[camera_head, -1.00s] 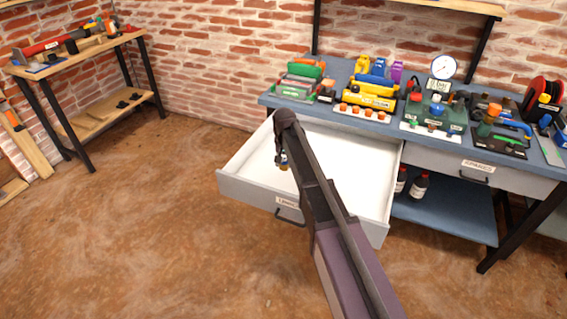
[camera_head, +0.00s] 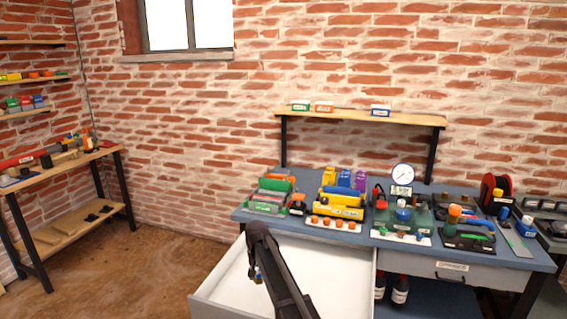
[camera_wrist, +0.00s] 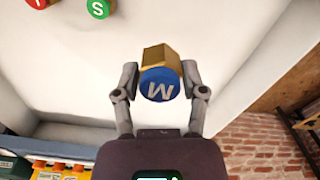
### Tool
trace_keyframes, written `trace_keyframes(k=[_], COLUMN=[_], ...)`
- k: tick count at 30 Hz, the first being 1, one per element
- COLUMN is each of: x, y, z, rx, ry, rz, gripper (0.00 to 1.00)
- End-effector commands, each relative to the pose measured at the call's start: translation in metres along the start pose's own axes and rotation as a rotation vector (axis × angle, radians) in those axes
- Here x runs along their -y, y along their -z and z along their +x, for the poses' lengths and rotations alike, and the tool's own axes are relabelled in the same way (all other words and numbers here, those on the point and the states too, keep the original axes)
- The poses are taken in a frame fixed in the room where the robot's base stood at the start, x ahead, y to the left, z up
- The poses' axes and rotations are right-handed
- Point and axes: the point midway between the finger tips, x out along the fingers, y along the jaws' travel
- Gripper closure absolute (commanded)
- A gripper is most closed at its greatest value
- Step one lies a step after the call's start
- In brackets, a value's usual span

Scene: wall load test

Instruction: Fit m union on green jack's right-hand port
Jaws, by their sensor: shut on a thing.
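My gripper (camera_wrist: 159,76) is shut on a brass union (camera_wrist: 155,53) with a blue face marked M, upside down in the wrist view. In the head view my gripper is mostly hidden by my arm, above the open white drawer (camera_head: 330,258). On the blue bench, a green block with fittings (camera_head: 418,214) stands below a round gauge. Another green piece (camera_head: 276,184) lies in the group at the bench's left. I cannot tell which of these is the green jack, and its ports are too small to make out.
Two other unions, green S (camera_wrist: 99,9) and red (camera_wrist: 38,3), lie in the drawer. Several tools and a yellow unit (camera_head: 341,211) crowd the bench (camera_head: 250,214). A second table (camera_head: 110,152) stands left, with open floor between.

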Motion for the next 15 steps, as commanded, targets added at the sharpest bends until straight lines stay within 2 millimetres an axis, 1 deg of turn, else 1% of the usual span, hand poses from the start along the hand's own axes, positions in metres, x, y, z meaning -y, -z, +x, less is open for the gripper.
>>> trace_keyframes(k=[1, 3, 9, 15], x=[0.0, 0.0, 0.0, 0.0], y=[0.0, 0.0, 0.0, 0.0], z=[-0.017, -0.029, -0.061, -0.085], rx=[0.0, 0.0, 0.0, 0.0], ry=[0.0, 0.0, 0.0, 0.0], rz=[0.0, 0.0, 0.0, 0.0], gripper=[0.97, 0.97, 0.97, 0.97])
